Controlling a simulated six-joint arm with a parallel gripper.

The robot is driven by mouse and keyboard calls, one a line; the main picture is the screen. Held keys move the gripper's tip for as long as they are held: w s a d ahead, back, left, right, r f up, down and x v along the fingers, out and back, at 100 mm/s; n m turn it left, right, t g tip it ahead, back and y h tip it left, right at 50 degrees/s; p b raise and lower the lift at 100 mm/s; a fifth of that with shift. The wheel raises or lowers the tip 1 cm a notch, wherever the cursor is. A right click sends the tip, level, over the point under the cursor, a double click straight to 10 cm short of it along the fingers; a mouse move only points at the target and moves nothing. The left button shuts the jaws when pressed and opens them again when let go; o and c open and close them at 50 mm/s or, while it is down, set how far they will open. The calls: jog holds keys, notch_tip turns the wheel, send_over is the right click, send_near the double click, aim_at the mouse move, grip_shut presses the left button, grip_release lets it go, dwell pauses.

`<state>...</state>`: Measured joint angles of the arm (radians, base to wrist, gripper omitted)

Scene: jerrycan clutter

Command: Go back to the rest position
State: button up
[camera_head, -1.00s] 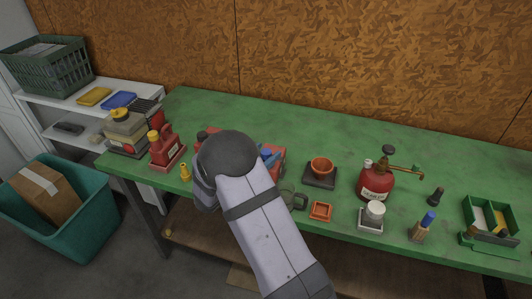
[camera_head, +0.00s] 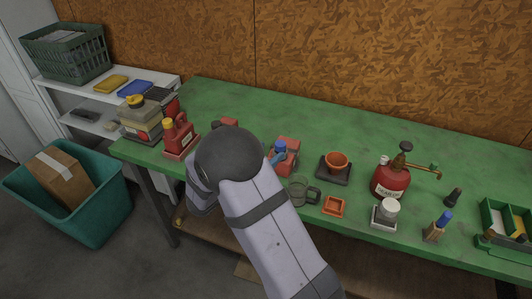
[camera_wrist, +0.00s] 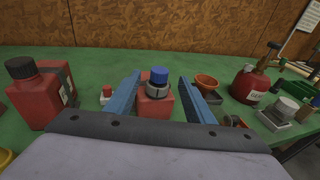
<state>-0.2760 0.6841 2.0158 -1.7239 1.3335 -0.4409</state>
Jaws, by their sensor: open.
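My gripper (camera_wrist: 159,78) is open, with its two blue fingers apart in the wrist view. A red can with a blue cap and grey collar (camera_wrist: 153,106) shows between the fingers in that picture. Its distance from the fingers is hard to judge, and no grip on it shows. In the head view my arm crosses the bench's front edge, and its wrist hides the gripper. A red item with a blue top (camera_head: 284,158) stands just right of my wrist.
The green bench (camera_head: 330,125) holds an orange bowl (camera_head: 337,160), a glass mug (camera_head: 299,192), a red oil can (camera_head: 390,182) and a red jug (camera_head: 179,137). A black-capped red bottle (camera_wrist: 36,100) stands left of the fingers. A teal bin (camera_head: 103,208) is on the floor.

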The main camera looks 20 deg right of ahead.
jog(key=s+d+m+g, duration=0.1)
jog(key=s+m+g, duration=0.1)
jog(key=s, duration=0.1)
jog(key=s+d+m+g+y+p, duration=0.1)
jog(key=s+m+g, duration=0.1)
jog(key=s, duration=0.2)
jog(key=s+d+m+g, duration=0.1)
jog(key=s+m+g, duration=0.1)
jog(key=s, duration=0.1)
jog(key=shift+s+d+f+m+y, duration=0.25)
jog(key=shift+d+f+m+y, duration=0.05)
jog(key=shift+d+f, duration=0.1)
jog(key=s+a+f+m+g+y+p, duration=0.1)
jog(key=s+a+m+g+y, duration=0.1)
jog(key=s+a+m+y, duration=0.4)
jog(key=s+a+f+m+g+y+p, duration=0.15)
jog(key=s+m, duration=0.25)
jog(key=s, duration=0.4)
jog(key=s+a+r+m+t+y+p, duration=0.1)
jog(key=s+a+m+y, duration=0.1)
jog(key=a+m+y, duration=0.3)
jog(key=a+m, duration=0.2)
jog(key=shift+a, duration=0.3)
